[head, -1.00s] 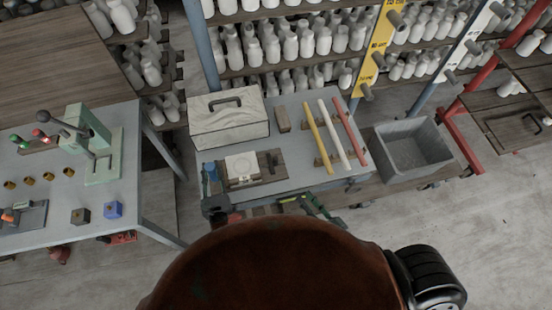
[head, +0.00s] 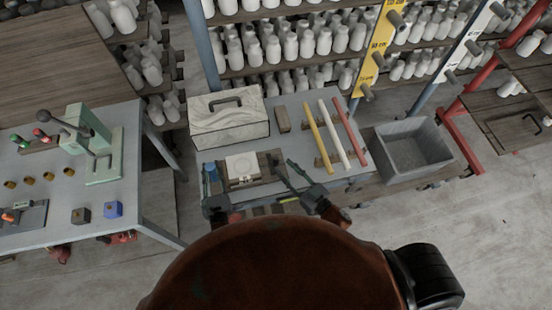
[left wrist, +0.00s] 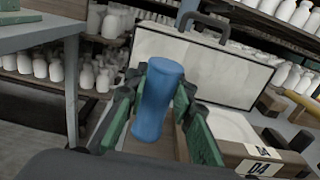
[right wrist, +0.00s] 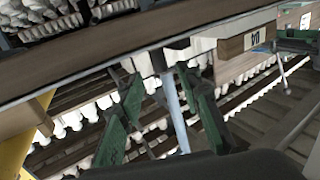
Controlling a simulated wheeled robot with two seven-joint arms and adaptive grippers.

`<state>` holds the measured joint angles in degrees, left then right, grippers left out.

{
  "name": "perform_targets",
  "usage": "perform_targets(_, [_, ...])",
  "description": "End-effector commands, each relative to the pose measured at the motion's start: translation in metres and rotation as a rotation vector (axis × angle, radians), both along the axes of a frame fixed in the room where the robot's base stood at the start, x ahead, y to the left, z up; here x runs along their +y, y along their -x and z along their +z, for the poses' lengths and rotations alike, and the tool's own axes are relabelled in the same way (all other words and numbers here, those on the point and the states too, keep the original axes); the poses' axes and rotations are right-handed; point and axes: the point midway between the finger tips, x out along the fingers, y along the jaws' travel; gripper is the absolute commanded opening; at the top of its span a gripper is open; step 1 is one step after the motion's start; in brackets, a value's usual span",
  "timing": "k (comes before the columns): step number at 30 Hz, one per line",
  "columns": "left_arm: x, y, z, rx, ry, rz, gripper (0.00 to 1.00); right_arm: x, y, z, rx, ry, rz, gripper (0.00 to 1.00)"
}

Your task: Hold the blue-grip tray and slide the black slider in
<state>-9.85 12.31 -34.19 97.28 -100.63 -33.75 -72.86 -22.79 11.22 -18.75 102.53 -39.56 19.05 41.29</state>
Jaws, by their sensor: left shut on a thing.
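The tray (head: 228,184) lies on the workbench with a white slab on it, and its blue grip (head: 210,172) stands at its left end. My left gripper (head: 211,190) is shut around the blue grip, which fills the space between its fingers in the left wrist view (left wrist: 152,105). A small dark piece, seemingly the black slider (head: 272,157), shows at the tray's right side; whether it is seated I cannot tell. My right gripper (head: 285,166) is open and apart, right of the tray. Its spread fingers (right wrist: 163,95) hold nothing.
A box with a handle (head: 228,118) and a small block (head: 283,119) stand behind the tray. Yellow, white and red rods (head: 334,135) lie to the right. A grey bin (head: 405,155) is beyond them. A second table (head: 50,205) with a press is at left.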

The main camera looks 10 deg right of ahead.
Motion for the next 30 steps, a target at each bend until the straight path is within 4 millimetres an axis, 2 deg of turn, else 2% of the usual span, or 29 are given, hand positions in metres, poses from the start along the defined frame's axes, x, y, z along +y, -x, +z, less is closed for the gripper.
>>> perform_targets(1, [-0.001, 0.001, -0.005, 0.01, -0.001, -0.003, 0.0, 0.006, -0.01, 0.001, -0.003, -0.001, 0.002, 0.32])
perform_targets(6, [-0.001, 0.001, -0.006, 0.01, -0.001, -0.003, 0.0, 0.019, -0.036, 0.0, 0.0, -0.001, 0.001, 0.32])
perform_targets(12, [-0.001, 0.001, -0.006, 0.01, -0.001, -0.004, 0.0, 0.027, -0.052, -0.001, 0.002, -0.002, 0.0, 0.32])
perform_targets(23, [-0.001, 0.001, -0.006, 0.01, -0.001, -0.004, 0.0, 0.028, -0.055, -0.001, 0.002, -0.001, 0.0, 0.32])
perform_targets(30, [-0.001, 0.001, -0.006, 0.01, -0.001, -0.004, 0.0, 0.028, -0.055, -0.001, 0.002, -0.001, 0.0, 0.15])
